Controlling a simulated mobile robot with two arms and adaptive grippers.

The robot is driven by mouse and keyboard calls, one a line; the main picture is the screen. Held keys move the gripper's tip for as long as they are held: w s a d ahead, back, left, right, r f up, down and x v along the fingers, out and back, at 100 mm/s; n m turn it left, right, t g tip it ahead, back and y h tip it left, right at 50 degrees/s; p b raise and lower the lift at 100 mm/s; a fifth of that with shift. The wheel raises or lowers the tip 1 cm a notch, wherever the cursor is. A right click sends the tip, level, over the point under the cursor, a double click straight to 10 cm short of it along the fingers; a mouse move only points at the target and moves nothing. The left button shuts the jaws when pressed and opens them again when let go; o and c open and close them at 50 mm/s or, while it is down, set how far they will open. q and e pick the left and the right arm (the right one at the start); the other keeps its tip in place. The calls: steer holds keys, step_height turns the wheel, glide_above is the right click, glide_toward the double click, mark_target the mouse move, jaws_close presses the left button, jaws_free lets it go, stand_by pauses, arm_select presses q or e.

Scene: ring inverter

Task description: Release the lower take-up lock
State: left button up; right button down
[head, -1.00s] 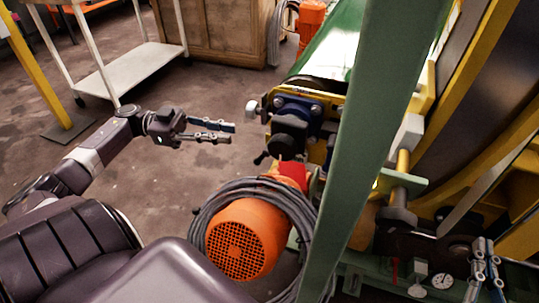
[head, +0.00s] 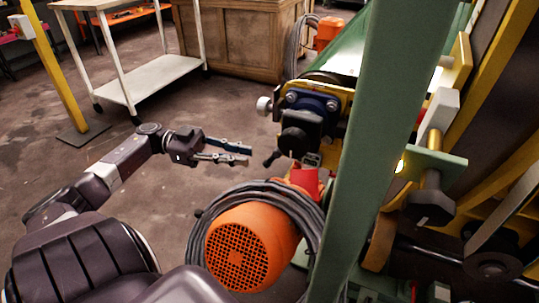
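My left gripper (head: 245,155) reaches in from the left, its two fingers slightly apart with nothing between them. Its tips point right, at the dark blue and black take-up unit (head: 305,115) on the conveyor's end. A small black lever (head: 271,159) sticks out low on that unit, a short way right of the fingertips and apart from them. A silver round knob (head: 264,106) sticks out higher on its left side. I cannot tell for sure which part is the lower lock. My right gripper is out of view.
An orange motor (head: 245,245) with a grey coiled hose (head: 310,215) sits below the unit. A green post (head: 385,130) blocks part of the view on the right. A white cart (head: 155,78) and wooden cabinet (head: 230,40) stand behind. The floor left of the unit is clear.

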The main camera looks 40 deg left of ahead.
mark_target(270, 161)
arm_select(q)
steer(key=shift+b+x, duration=1.05)
steer(key=shift+x, duration=2.9)
steer(key=shift+f, duration=0.1)
jaws_close()
